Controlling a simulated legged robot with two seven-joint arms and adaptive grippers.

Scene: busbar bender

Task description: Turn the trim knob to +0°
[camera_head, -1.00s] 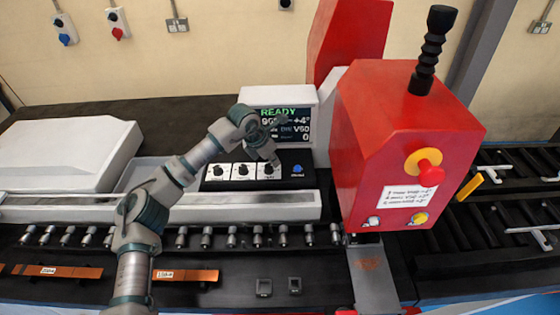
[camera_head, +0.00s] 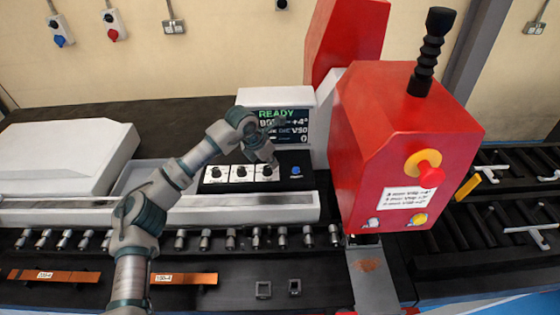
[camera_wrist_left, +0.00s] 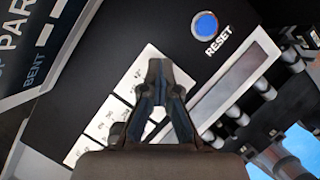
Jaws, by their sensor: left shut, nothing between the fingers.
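The control panel (camera_head: 222,184) has a row of three knobs on white plates. The rightmost knob (camera_head: 267,171) lies just under my left gripper (camera_head: 272,162); I cannot read which label marks the trim knob. In the left wrist view my left gripper (camera_wrist_left: 158,70) is shut, its fingertips together over the end plate (camera_wrist_left: 150,55) of the row. The fingers hide the knob there, so its pointer and any contact cannot be told. My right gripper is not in view.
A blue RESET button (camera_wrist_left: 205,24) sits close to the plates; it also shows in the head view (camera_head: 296,170). The red machine head (camera_head: 400,130) with a red emergency button (camera_head: 431,177) stands to the right. Copper bars (camera_head: 185,278) lie in front of the rollers.

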